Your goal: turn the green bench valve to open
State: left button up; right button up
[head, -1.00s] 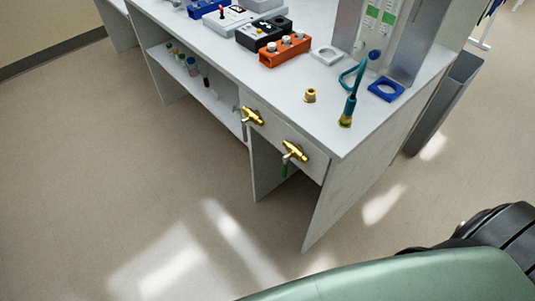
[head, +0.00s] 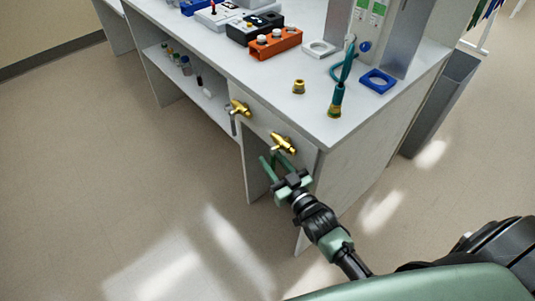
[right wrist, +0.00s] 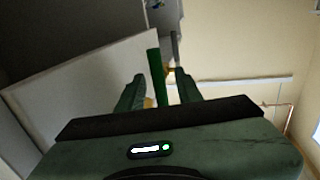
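The green bench valve is the nearer of two brass valves on the bench's front panel. Its brass body (head: 284,144) shows in the head view; its green lever is mostly hidden there by my right gripper. In the right wrist view the green lever (right wrist: 158,76) stands between my fingers, with a gap on either side. My right gripper (head: 273,158) is open just below the valve body, its fingers reaching up around the lever. It also shows in the right wrist view (right wrist: 159,88). My left gripper is in neither view.
A second brass valve (head: 239,107) with a grey lever sits to the left on the same front. On the bench top are a brass fitting (head: 299,87), a teal hose piece (head: 337,98), a blue square holder (head: 378,81) and an orange block (head: 275,44). The floor in front is clear.

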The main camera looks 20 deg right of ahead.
jog(key=shift+w+a, duration=0.2)
jog(key=shift+w, duration=1.3)
grip_shut()
